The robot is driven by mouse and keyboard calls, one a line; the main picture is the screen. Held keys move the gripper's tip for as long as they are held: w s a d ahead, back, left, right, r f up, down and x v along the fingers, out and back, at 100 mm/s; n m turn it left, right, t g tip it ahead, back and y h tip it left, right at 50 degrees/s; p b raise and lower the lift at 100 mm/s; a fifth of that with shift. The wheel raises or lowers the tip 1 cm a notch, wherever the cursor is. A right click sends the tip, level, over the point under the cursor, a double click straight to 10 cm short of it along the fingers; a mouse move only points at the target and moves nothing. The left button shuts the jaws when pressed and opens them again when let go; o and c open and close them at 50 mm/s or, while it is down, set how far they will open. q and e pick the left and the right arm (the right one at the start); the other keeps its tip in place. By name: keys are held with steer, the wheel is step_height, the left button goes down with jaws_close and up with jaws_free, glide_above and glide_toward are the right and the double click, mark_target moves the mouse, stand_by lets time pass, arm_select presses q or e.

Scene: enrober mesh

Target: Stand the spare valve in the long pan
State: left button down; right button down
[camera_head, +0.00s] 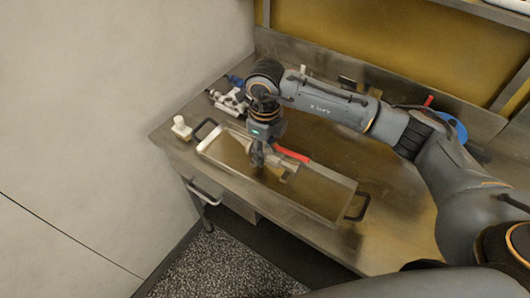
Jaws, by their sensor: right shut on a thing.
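A long shallow pan (315,194) with a dark handle at each end lies along the bench's front side. My right gripper (257,158) points down over the left half of the pan. It is shut on a metal valve (285,170) with a red lever (291,154), which shows just to the right of the fingers. The gripper hides part of the valve. I cannot tell whether the valve touches the pan floor. My left gripper is not in view.
A second metal fitting with a blue part (230,100) lies behind the pan's left end. A small white object (181,128) stands near the bench's left corner. A blue round thing (454,127) is partly behind my right arm. The pan's right half is clear.

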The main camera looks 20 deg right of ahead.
mark_target(265, 158)
steer(key=shift+w+d+f, duration=0.15)
steer(key=shift+w+f, duration=0.25)
steer(key=shift+f, duration=0.1)
step_height(265, 158, down, 3)
steer(key=shift+w+r+p, duration=0.1)
steer(key=shift+w+p, duration=0.05)
steer(key=shift+p, duration=0.9)
steer(key=shift+f, duration=0.25)
steer(key=shift+f, duration=0.1)
steer(key=shift+f+b, duration=0.15)
steer(key=shift+b, duration=0.15)
steer(key=c, duration=0.8)
jaws_free()
steer(key=shift+o, duration=0.2)
